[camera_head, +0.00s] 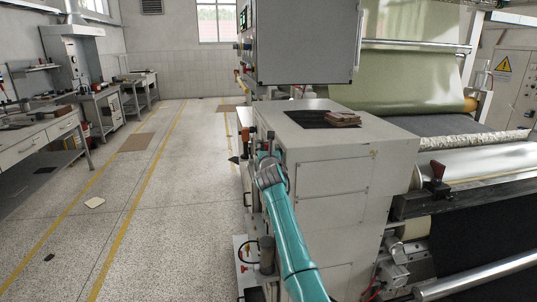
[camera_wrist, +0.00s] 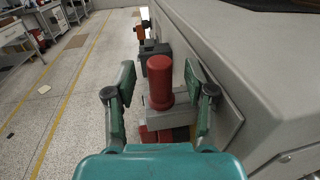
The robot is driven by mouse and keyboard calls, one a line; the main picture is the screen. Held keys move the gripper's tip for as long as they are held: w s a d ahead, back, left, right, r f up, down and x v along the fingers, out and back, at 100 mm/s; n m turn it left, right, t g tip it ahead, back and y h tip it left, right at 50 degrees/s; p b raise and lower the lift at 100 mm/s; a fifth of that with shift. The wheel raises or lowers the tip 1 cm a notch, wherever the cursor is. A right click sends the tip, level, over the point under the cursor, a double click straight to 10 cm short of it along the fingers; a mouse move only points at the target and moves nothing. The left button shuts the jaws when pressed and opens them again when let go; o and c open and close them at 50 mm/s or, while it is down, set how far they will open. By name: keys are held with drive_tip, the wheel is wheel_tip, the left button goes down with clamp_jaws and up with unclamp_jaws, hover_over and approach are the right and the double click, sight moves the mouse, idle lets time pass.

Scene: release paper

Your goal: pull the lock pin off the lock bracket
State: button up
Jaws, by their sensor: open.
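The lock pin (camera_wrist: 159,80) appears to be the red cylindrical piece with a rounded top in the wrist view. It stands upright on a grey bracket (camera_wrist: 158,119), seemingly the lock bracket, on the side of a light grey cabinet. My gripper (camera_wrist: 159,76) is open, with one green finger on each side of the red piece. Gaps show between it and both fingers, and its lower part is partly hidden by the bracket. In the head view my gripper (camera_head: 267,158) is beside the cabinet's left side; I cannot make out the pin there.
The cabinet (camera_head: 335,150) stands close on the right, with a brown stack (camera_head: 343,118) on top. A dark box with an orange-red part (camera_wrist: 145,32) lies beyond the pin. Rollers and fabric fill the far right. The floor (camera_head: 165,190) to the left is largely open.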

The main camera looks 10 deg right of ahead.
clamp_jaws()
drive_tip(key=shift+r, duration=0.1)
drive_tip(key=shift+r, duration=3.15)
